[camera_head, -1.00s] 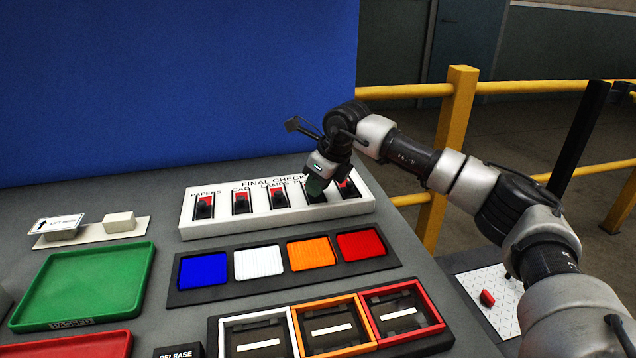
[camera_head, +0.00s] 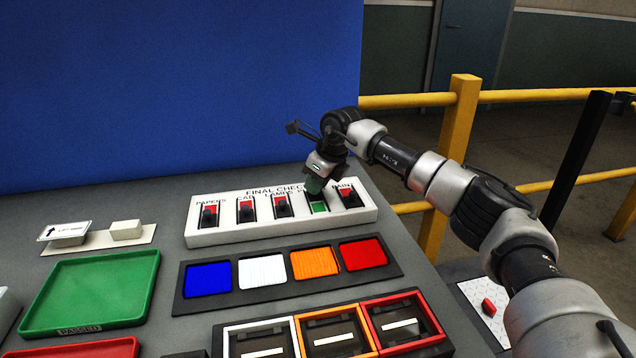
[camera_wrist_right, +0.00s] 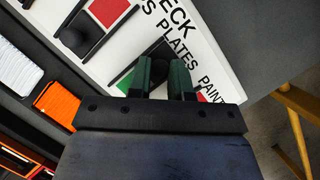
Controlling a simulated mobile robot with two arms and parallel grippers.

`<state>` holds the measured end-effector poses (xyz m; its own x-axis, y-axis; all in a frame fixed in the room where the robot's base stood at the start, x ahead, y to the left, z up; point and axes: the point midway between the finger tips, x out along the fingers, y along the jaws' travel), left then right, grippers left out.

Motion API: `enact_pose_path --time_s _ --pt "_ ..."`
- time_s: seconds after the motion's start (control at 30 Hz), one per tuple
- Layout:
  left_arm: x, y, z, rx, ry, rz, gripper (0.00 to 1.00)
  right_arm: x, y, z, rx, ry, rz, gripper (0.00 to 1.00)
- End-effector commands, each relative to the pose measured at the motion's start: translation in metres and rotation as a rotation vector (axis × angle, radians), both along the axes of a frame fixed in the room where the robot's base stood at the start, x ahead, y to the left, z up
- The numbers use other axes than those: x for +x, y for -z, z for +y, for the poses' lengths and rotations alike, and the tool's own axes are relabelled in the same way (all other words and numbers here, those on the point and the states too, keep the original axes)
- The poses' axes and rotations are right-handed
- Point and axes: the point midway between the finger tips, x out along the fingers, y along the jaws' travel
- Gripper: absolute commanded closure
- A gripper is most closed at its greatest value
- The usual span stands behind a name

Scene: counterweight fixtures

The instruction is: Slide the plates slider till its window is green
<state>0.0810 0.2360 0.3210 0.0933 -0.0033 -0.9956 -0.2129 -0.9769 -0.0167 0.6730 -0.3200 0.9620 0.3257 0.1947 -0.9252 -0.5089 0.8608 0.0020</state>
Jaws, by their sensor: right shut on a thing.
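The white FINAL CHECK panel (camera_head: 285,223) carries a row of sliders at the back of the bench. The plates slider's window (camera_head: 319,207) shows green at the near end of its slot. My right gripper (camera_head: 315,188) is over the far end of that slot. In the right wrist view, the dark plates knob (camera_wrist_right: 160,67) sits between the two green fingers of my right gripper (camera_wrist_right: 163,77), which is shut on it. Green (camera_wrist_right: 125,83) shows beside the fingers, near the PLATES label. My left gripper is not in view.
Neighbouring lamps (camera_head: 281,206) and paint (camera_head: 349,196) sliders show red, close on either side. In front lie a strip of coloured pads (camera_head: 262,284) and framed bins (camera_head: 410,343). A green tray (camera_head: 95,290) is at left. A blue wall (camera_head: 180,90) stands behind.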

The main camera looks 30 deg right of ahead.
Motion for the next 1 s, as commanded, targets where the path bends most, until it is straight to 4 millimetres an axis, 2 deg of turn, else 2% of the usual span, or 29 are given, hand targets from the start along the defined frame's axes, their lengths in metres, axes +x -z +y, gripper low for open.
enact_pose_path --time_s 0.1,0.13,0.27,0.3,0.53,0.67,1.0 --pt "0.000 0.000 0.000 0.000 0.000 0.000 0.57 0.002 -0.004 -0.002 0.000 0.005 -0.014 1.00" --pt "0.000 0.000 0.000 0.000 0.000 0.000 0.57 0.002 -0.004 -0.002 0.000 0.005 -0.014 0.76" --pt "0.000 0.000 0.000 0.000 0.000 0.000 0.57 0.002 -0.004 -0.001 0.000 0.004 -0.012 0.56" --pt "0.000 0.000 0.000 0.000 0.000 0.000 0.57 0.002 -0.003 -0.001 -0.001 0.004 -0.011 0.54" --pt "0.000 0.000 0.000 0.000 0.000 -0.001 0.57 0.001 -0.003 -0.001 0.000 0.003 -0.008 0.54" --pt "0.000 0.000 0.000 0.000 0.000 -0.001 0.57 -0.001 -0.010 -0.003 0.001 0.002 -0.010 0.54" --pt "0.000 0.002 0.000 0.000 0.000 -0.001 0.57 -0.022 -0.070 -0.015 0.001 0.003 -0.011 0.54"
